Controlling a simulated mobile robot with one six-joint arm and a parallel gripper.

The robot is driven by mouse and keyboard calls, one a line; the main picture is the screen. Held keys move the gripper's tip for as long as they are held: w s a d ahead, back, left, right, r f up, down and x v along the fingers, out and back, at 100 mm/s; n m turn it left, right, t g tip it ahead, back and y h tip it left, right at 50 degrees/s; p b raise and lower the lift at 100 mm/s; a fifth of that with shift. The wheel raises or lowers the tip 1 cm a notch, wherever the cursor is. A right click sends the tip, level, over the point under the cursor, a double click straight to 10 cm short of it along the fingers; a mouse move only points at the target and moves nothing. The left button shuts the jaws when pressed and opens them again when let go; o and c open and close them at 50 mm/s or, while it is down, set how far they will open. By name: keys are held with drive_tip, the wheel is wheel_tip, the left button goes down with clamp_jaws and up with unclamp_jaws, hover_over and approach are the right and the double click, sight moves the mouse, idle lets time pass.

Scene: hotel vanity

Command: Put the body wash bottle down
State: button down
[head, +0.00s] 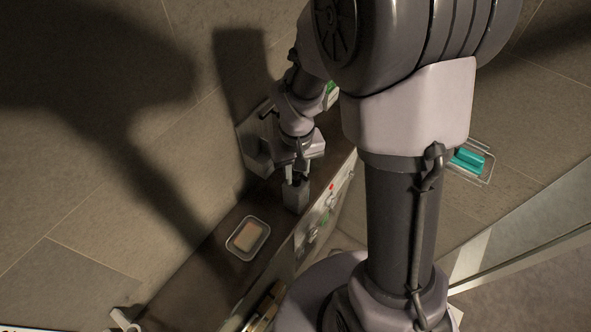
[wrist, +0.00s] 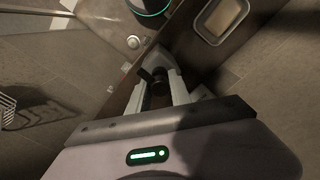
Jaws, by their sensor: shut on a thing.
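The body wash bottle (head: 296,197) is a grey, box-shaped bottle that hangs or stands below my gripper, over the dark ledge (head: 218,252). My gripper (head: 296,179) points down and is shut on the bottle's top. In the wrist view, a dark, round part of the bottle (wrist: 158,88) shows between the two pale fingers of my gripper (wrist: 160,76). The bottle's lower body is mostly hidden there. I cannot tell whether its base touches the ledge.
A clear soap dish (head: 265,225) with a pale bar lies on the ledge, in front of the bottle; the wrist view shows it at top right (wrist: 246,12). A wire rack (head: 488,172) with a teal item is at right.

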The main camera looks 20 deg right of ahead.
drive_tip(key=c, duration=1.2)
unclamp_jaws()
drive_tip(key=shift+w, duration=0.1)
drive_tip(key=shift+o, duration=0.2)
wheel_tip(320, 180, up, 12)
drive_tip(key=p, duration=0.2)
wheel_tip(320, 180, up, 4)
drive_tip(key=m+t, duration=0.1)
hover_over(295, 188)
drive_tip(key=s+a+r+m+t+y, duration=0.25)
drive_tip(key=s+r+t, duration=0.35)
drive_tip(key=s, duration=0.6)
wheel_tip(295, 188, down, 29)
drive_tip(key=g+b, duration=0.1)
drive_tip(key=b, duration=2.9)
drive_tip(key=shift+w+a+r+m+h, duration=0.2)
drive_tip(key=shift+w+a+m+h, duration=0.15)
drive_tip(key=shift+m, duration=0.1)
